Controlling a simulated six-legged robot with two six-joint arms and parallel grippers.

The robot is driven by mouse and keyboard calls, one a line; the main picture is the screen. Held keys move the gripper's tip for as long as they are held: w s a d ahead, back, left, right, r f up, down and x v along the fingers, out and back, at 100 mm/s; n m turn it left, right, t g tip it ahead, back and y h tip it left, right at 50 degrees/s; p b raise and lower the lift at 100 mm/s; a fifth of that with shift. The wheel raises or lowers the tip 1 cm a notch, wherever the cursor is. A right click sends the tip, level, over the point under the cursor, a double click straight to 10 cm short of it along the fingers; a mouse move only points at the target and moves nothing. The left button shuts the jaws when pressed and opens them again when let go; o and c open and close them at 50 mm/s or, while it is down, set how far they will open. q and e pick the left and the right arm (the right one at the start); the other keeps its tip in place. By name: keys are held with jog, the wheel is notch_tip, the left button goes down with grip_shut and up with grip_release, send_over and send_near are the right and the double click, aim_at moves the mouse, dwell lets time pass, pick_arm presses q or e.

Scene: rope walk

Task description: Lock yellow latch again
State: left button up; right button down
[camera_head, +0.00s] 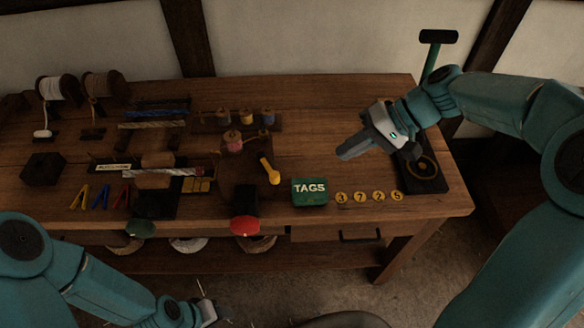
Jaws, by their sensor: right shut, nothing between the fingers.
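A green TAGS box (310,193) and several numbered yellow discs (369,196) lie near the front edge. A red knob (244,225) and a green knob (141,229) stick out in front. Spools (232,140) stand behind the lever. A black plate (427,178) lies at right.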

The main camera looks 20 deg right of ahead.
aim_at(267, 167)
jog(key=p+x, duration=0.1)
jog(key=x, duration=0.9)
jog(key=shift+w+a+f+p, duration=0.15)
jog(key=shift+a+f+p, duration=0.1)
jog(key=shift+p, duration=0.1)
jog(key=shift+w+a+r+p, duration=0.15)
jog(key=shift+a+p, duration=0.15)
jog(key=shift+a, duration=0.3)
jog(key=shift+w+a+r+p, duration=0.1)
jog(key=shift+a+p, duration=0.15)
jog(key=shift+a, duration=0.35)
jog(key=shift+w+a+f, duration=0.1)
jog(key=shift+w+a, duration=0.05)
jog(key=shift+a, duration=0.35)
jog(key=shift+w+f, duration=0.1)
jog(key=shift+a, duration=0.1)
